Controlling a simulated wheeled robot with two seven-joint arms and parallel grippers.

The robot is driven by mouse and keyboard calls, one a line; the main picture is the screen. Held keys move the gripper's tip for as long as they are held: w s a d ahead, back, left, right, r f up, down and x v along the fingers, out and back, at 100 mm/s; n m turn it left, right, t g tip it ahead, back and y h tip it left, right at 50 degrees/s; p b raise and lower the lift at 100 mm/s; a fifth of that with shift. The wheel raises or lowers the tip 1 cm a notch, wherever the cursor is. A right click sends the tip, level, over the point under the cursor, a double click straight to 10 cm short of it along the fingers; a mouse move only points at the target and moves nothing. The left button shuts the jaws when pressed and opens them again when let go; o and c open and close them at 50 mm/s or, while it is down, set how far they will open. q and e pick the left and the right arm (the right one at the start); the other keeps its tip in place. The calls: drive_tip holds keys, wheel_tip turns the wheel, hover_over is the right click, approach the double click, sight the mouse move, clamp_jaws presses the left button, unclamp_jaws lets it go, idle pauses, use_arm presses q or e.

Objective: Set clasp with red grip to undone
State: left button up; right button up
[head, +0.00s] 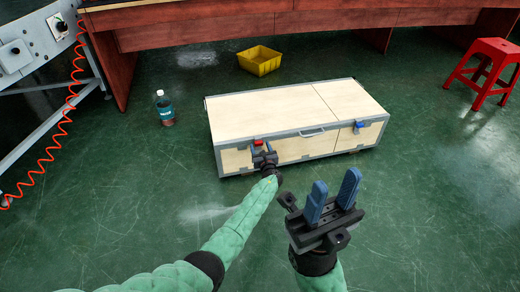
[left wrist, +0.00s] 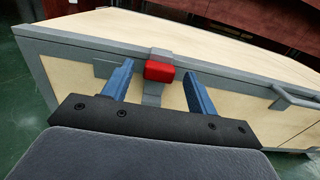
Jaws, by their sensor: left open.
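A wooden case (head: 285,105) with grey metal edging sits on the floor. Its front has a clasp with a red grip (head: 258,142) at the left and a clasp with a blue grip (head: 359,126) at the right. In the left wrist view the red grip (left wrist: 159,71) sits at the lid edge, on a grey clasp. My left gripper (head: 265,155) is at the front of the case. In the wrist view its blue fingers (left wrist: 160,85) are open on either side of the red clasp, apart from it. My right gripper (head: 333,195) is open and empty, in front of the case.
A grey handle (head: 312,133) is on the case front between the clasps. A bottle (head: 165,108) stands left of the case, a yellow bin (head: 260,60) behind it, and a red stool (head: 487,72) at right. The green floor in front is clear.

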use_arm(q)
drive_tip(key=shift+w+a, duration=0.15)
drive_tip(key=shift+w, duration=0.3)
